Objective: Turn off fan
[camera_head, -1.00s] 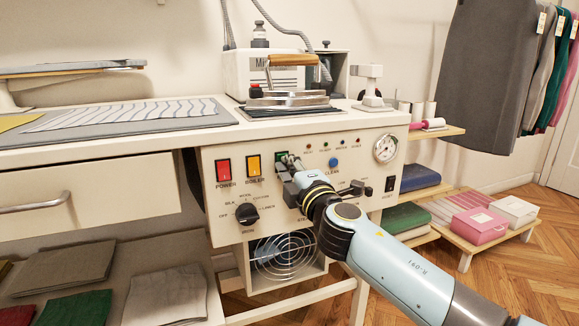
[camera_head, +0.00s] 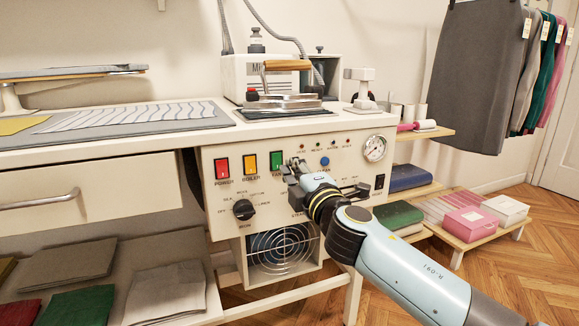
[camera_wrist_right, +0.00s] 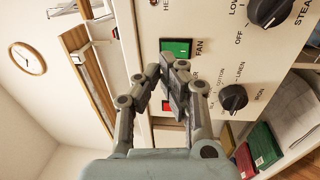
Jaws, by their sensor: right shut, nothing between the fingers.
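The green fan switch (camera_head: 277,161) is on the front panel, right of the red power switch (camera_head: 222,168) and the yellow boiler switch (camera_head: 250,165). It also shows in the wrist view (camera_wrist_right: 177,47), beside the word FAN. The fan (camera_head: 282,247) sits behind a round grille below the panel. My right gripper (camera_head: 294,168) is shut and empty, just right of the green switch in the head view. In the wrist view its fingertips (camera_wrist_right: 168,65) are close to the lower edge of the switch; contact cannot be told. My left gripper is not in view.
A black iron knob (camera_head: 243,209) is left of my right arm on the panel. A steam iron (camera_head: 285,95) stands on the worktop above. A pressure gauge (camera_head: 374,148) is at the panel's right. Shelves with folded cloth (camera_head: 400,215) stand to the right.

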